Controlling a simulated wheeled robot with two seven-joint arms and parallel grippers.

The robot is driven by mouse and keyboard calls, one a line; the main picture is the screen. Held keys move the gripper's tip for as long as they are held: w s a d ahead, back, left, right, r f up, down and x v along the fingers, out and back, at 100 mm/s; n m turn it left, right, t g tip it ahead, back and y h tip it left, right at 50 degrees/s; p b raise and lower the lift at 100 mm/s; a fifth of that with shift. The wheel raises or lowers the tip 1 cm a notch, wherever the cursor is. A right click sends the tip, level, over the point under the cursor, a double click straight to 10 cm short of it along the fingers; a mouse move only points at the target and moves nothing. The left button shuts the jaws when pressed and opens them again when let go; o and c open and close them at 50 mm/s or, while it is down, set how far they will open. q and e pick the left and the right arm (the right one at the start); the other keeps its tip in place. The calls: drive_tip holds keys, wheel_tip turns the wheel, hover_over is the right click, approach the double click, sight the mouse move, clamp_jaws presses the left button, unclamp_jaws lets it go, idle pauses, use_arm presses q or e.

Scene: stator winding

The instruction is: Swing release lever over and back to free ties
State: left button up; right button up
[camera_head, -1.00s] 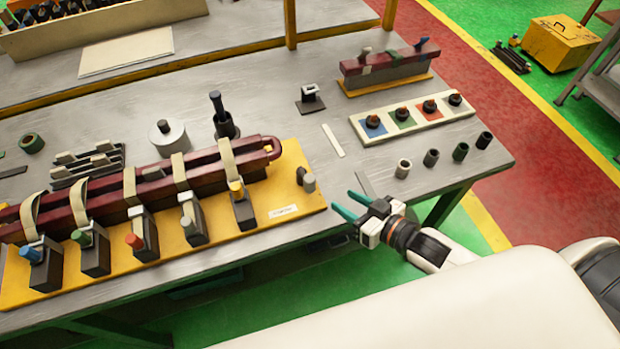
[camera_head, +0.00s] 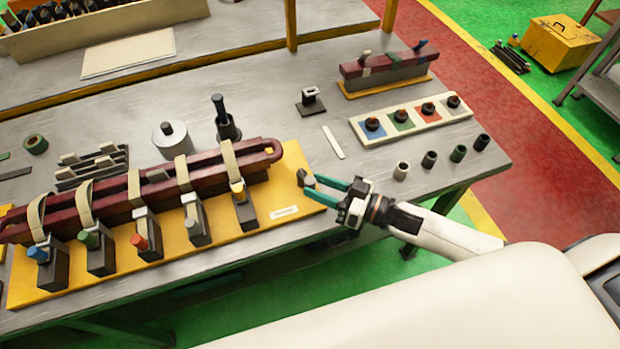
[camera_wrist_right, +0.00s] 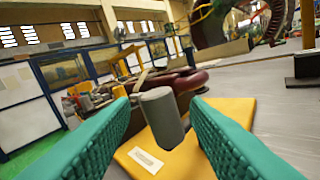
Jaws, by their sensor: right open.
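The release lever (camera_head: 302,177), a short post with a grey knob, stands at the right end of the yellow base plate (camera_head: 268,226). In the right wrist view its grey cylindrical knob (camera_wrist_right: 162,117) lies ahead, between the two green fingers. My right gripper (camera_head: 312,188) is open, its fingertips at the knob; I cannot tell whether they touch it. Strap ties (camera_head: 229,160) loop over the dark red coil bar (camera_head: 205,165), each running to a dark block with a coloured knob (camera_head: 237,187). My left gripper is not in view.
A strip with several coloured squares and black knobs (camera_head: 410,120) lies at the back right. Several small cylinders (camera_head: 429,159) stand near the right table edge. A metal spool (camera_head: 171,140) and a dark cup with a tool (camera_head: 226,125) stand behind the coil.

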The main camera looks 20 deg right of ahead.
sight(306, 182)
drive_tip(key=shift+x, duration=1.45)
drive_tip(key=shift+c, duration=0.5)
clamp_jaws()
